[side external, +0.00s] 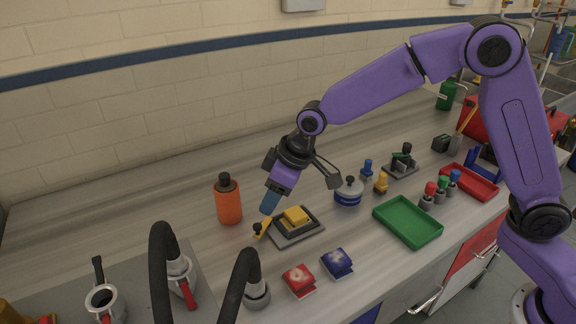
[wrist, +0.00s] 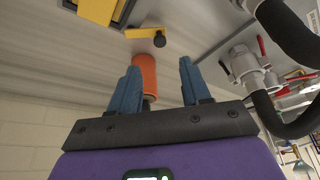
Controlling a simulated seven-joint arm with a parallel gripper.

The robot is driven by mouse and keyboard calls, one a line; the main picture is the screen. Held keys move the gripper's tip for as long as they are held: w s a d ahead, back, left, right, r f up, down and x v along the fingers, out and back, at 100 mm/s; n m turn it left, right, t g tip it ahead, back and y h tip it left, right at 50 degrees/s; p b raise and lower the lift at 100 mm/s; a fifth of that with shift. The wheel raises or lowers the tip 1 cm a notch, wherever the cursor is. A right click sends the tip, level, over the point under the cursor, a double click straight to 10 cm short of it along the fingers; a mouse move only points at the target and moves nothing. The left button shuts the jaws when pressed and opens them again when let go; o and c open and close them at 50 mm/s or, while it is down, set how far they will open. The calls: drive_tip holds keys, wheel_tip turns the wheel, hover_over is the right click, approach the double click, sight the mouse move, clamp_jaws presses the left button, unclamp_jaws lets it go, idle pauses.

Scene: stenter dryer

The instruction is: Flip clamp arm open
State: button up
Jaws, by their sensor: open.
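A yellow arm with a black knob (side external: 262,228) sticks out at the left of a grey base plate (side external: 296,237), which carries a yellow block (side external: 296,215) in a dark frame. I take this yellow arm to be the clamp arm. In the wrist view the arm (wrist: 140,32) and its black knob lie beyond my fingertips, near the top, with the yellow block (wrist: 98,10) at the upper left. My gripper (side external: 268,207) points down just above the knob end of the arm. Its blue fingers, seen in the wrist view (wrist: 160,70), are apart with nothing held between them.
An orange bottle (side external: 228,201) stands close to the left of my gripper. Black hoses (side external: 160,265) and metal fittings rise at the front left. Red and blue packets (side external: 299,281), a blue-white pot (side external: 348,192) and a green tray (side external: 408,222) sit to the right.

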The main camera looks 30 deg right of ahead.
drive_tip(key=v, duration=0.8)
drive_tip(key=shift+r, duration=0.35)
drive_tip(key=s+d+f+n+g+h, duration=0.1)
drive_tip(key=s+d+f+n, duration=0.1)
drive_tip(key=s+d, duration=0.8)
drive_tip(key=s+d+f+n+g+h, duration=0.1)
drive_tip(key=s+d+f+g, duration=0.1)
drive_tip(key=s+d, duration=0.8)
drive_tip(key=s, duration=0.9)
drive_tip(key=shift+s+f+n+h, duration=0.15)
drive_tip(key=shift+s+n+h, duration=0.15)
drive_tip(key=shift+n+h, duration=0.1)
